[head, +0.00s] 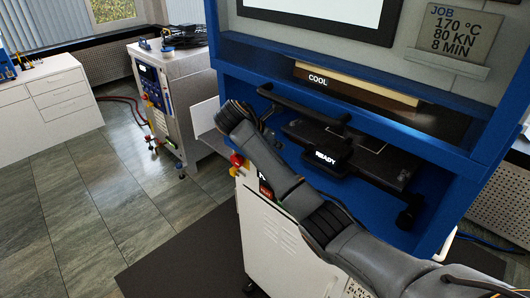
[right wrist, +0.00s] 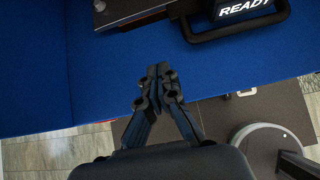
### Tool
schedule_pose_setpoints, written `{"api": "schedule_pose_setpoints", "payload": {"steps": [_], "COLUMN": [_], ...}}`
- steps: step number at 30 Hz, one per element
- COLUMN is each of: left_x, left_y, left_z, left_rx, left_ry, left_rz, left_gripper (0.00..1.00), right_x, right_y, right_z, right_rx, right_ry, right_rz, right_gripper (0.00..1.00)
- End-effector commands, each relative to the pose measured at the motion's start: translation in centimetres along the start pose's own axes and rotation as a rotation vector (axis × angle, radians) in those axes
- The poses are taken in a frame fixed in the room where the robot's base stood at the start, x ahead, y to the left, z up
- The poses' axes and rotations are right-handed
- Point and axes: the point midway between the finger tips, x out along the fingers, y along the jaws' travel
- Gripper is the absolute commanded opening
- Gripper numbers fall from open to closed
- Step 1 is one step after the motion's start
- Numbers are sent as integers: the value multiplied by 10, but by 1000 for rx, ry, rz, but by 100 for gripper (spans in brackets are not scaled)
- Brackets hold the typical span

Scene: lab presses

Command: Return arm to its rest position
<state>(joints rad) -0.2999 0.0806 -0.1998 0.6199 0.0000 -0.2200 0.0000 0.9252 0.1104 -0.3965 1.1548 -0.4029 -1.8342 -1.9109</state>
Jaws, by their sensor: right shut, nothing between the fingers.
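My right arm reaches in from the lower right of the head view and crosses in front of the blue press (head: 228,88). My right gripper (head: 268,117) is at the arm's far end, small and partly hidden by the wrist, near the left end of the press's black handle bar. In the right wrist view the fingers (right wrist: 158,74) are together and empty, in front of the blue panel. The black tray's handle marked READY (head: 325,157) is to the right of the gripper; this handle also shows in the right wrist view (right wrist: 240,22). My left gripper is out of view.
A beige plate marked COOL (head: 355,87) is above the READY tray. A red button (head: 236,160) is on the press's left front, close below my wrist. A white cabinet (head: 275,240) is under the arm. Tiled floor (head: 90,210) is free at left, before a wheeled machine (head: 165,90).

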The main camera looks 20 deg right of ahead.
Motion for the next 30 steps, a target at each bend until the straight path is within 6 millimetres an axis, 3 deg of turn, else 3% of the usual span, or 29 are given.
{"api": "schedule_pose_setpoints", "payload": {"steps": [7,17,20,23,30], "left_x": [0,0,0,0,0], "left_y": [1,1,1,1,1], "left_z": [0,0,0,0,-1], "left_rx": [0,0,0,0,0], "left_ry": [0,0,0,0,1], "left_rz": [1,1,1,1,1], "left_gripper": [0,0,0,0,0], "right_x": [-29,-34,-22,-6,20], "right_y": [0,-2,-10,-28,-99], "right_z": [-30,-44,-68,-109,-210], "right_rx": [-1,12,70,188,602], "right_ry": [1,11,50,124,356], "right_rz": [1,3,19,41,38], "right_gripper": [0,0,0,0,0]}}
